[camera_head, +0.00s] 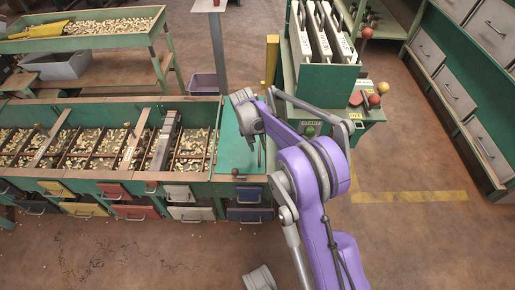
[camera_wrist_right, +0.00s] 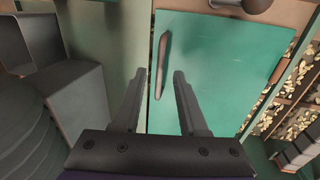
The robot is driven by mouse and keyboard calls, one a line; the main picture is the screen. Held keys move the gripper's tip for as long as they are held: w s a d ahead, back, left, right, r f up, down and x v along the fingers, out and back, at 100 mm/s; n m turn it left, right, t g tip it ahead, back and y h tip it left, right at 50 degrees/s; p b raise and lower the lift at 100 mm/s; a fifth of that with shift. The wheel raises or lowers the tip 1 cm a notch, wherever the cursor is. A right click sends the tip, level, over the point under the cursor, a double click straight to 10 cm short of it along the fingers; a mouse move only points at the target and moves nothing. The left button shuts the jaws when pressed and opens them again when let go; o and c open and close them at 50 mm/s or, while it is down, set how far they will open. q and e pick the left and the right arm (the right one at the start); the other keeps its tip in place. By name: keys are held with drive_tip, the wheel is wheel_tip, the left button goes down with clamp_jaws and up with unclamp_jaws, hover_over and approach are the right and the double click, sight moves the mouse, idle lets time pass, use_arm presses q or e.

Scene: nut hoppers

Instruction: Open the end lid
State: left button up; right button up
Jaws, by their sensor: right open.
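The end lid (camera_head: 231,157) is a flat green panel at the right end of the nut hopper row. It lies down over the end bin; nuts show beside its right edge in the right wrist view. There the lid (camera_wrist_right: 222,60) fills the upper middle, with a dark upright bar handle (camera_wrist_right: 162,65) near its left side. My right gripper (camera_head: 250,144) is above the lid. In its wrist view the right gripper (camera_wrist_right: 160,76) is open and empty, with one fingertip either side of the handle's line. I cannot tell whether they touch it.
Open hoppers (camera_head: 95,148) full of nuts run left of the lid, with coloured drawers (camera_head: 135,211) below. A green machine with white panels (camera_head: 325,40) and red knobs stands behind my right arm. Grey bins (camera_head: 475,140) line the right side. The floor in front is clear.

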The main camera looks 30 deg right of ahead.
drive_tip(key=shift+s+d+f, duration=0.1)
drive_tip(key=shift+f, duration=0.45)
clamp_jaws()
idle(1.1)
